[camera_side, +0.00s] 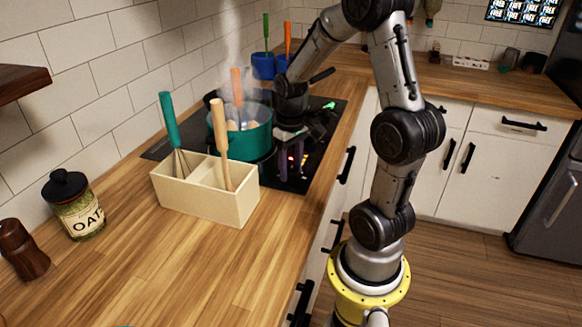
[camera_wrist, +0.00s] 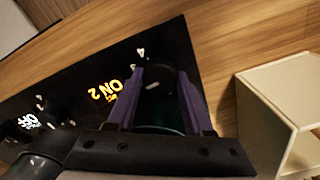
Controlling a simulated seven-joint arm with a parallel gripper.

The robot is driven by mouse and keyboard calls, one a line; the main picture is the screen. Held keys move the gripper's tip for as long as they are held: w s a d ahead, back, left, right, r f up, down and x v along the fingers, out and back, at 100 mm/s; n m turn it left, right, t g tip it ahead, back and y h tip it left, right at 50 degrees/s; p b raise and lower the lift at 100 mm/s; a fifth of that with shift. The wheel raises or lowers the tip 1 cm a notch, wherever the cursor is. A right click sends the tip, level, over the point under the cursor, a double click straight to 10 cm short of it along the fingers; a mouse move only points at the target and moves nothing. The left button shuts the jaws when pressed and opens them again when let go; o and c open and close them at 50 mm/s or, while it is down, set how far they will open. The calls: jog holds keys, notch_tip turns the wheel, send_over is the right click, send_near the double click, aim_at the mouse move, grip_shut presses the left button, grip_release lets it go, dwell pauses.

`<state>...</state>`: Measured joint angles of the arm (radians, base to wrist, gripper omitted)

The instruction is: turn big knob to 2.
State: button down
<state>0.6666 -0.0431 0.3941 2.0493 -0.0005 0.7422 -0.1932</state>
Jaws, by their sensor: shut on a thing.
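The big knob (camera_wrist: 155,88) is dark with a small white mark and sits on the black stove top (camera_wrist: 75,75). In the wrist view my gripper (camera_wrist: 161,77) has its purple fingers on either side of it, shut on it. A lit orange display (camera_wrist: 104,90) beside the knob reads "ON 2". In the side view my gripper (camera_side: 285,163) points down at the stove's front part, next to small red lights (camera_side: 298,160). The knob itself is hidden there by my gripper.
A steaming teal pot (camera_side: 249,141) stands on the stove close to my gripper. A cream utensil box (camera_side: 205,199) stands at the near edge; it also shows in the wrist view (camera_wrist: 265,115). Another display (camera_wrist: 28,122) reads "OFF". The front counter (camera_side: 150,275) is mostly clear.

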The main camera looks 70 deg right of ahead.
aim_at(291, 169)
jog(key=shift+w+r+n, duration=0.1)
jog(key=shift+n, duration=0.2)
dwell(0.4)
jog(key=shift+c, duration=1.4)
grip_release()
notch_tip(291, 169, up, 14)
